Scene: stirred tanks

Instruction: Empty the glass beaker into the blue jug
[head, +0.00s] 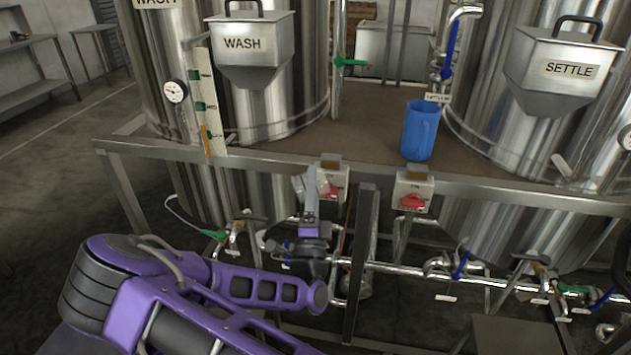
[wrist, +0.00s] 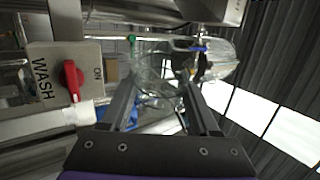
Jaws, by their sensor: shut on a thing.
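My gripper (head: 311,185) is shut on the clear glass beaker (head: 299,186), just in front of the platform's front rail in the head view. In the wrist view the beaker (wrist: 160,58) lies between and beyond the fingers of my gripper (wrist: 160,85), its long side running across the picture. The contents of the beaker cannot be made out. The blue jug (head: 419,128) stands upright on the brown platform, to the right of and beyond my gripper. The inside of the jug is hidden.
The platform (head: 365,125) lies between the WASH tank (head: 290,100) and the SETTLE tank (head: 500,120). Switch boxes with red knobs (head: 334,188) (head: 412,201) sit on its front rail (head: 470,188). The WASH switch box (wrist: 65,75) is close on the left in the wrist view.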

